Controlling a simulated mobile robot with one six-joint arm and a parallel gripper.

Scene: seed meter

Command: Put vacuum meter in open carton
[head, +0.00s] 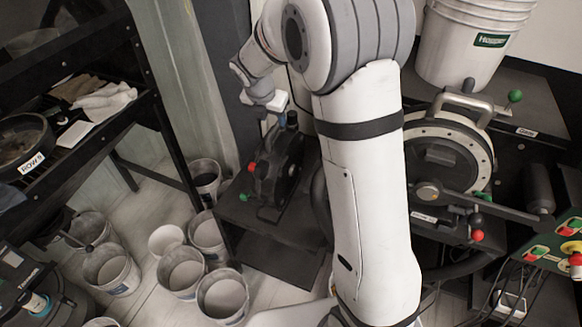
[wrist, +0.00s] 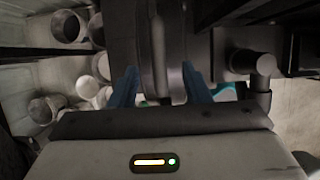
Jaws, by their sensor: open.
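A black machine with a red and a green knob (head: 280,170) stands on a dark stand in the middle of the head view. It may be the vacuum meter, but I cannot tell for sure. My gripper (head: 280,106) is at its top, pointing down, partly hidden by my arm. In the wrist view, the blue fingers of my gripper (wrist: 160,88) are open, one on each side of a dark upright part (wrist: 160,45). I cannot tell whether they touch it. I cannot make out an open carton in either view.
Several grey buckets (head: 222,297) stand on the floor at left, below a black shelf rack (head: 70,165). A round metal machine with a handle (head: 447,150) and a white bucket stack (head: 472,45) are at right. A control box with buttons (head: 565,245) is at far right.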

